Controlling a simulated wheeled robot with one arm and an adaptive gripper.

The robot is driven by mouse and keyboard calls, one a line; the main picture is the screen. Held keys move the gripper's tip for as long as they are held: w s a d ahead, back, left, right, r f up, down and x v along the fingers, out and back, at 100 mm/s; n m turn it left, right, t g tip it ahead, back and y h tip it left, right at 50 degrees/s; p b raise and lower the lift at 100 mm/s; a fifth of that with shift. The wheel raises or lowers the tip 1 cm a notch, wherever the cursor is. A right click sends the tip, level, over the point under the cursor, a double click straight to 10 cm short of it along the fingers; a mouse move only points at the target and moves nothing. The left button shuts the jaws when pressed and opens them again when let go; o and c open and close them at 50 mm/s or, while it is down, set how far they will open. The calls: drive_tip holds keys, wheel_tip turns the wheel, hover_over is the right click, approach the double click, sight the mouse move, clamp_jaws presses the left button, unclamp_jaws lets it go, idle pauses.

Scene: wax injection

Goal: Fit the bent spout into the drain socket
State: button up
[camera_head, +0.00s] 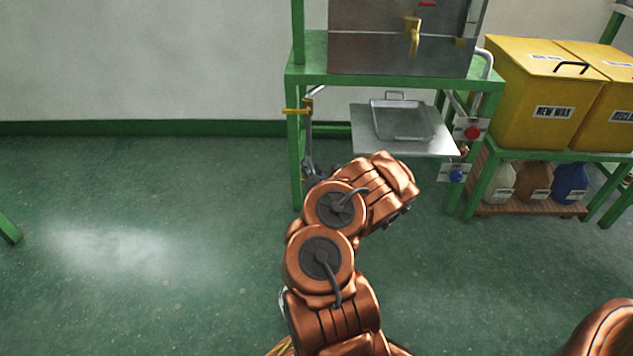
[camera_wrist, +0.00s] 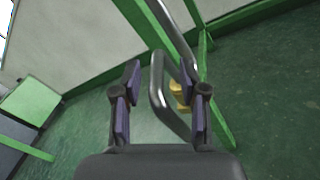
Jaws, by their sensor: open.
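A bent grey metal tube, which looks like the bent spout (camera_wrist: 157,88), stands between the parted fingers of my gripper (camera_wrist: 160,78) in the wrist view. The gripper is open, and the tube lies nearer the right finger; I cannot tell whether they touch. In the head view the grey tube (camera_head: 308,135) is upright beside the rack's left front leg, at a yellow bracket (camera_head: 294,111). My gripper (camera_head: 314,174) is low beside that leg, partly hidden by my arm. I cannot tell which fitting is the drain socket; a brass tap (camera_head: 413,36) is on the metal tank (camera_head: 370,40).
The green rack (camera_head: 312,74) holds the tank. A metal shelf (camera_head: 365,130) below bears a shallow tray (camera_head: 403,137). Red (camera_head: 473,132) and blue (camera_head: 457,175) valve knobs are at its right. Yellow bins (camera_head: 528,110) stand further right.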

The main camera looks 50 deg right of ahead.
drive_tip(key=v, duration=1.1)
idle(0.3)
idle(1.0)
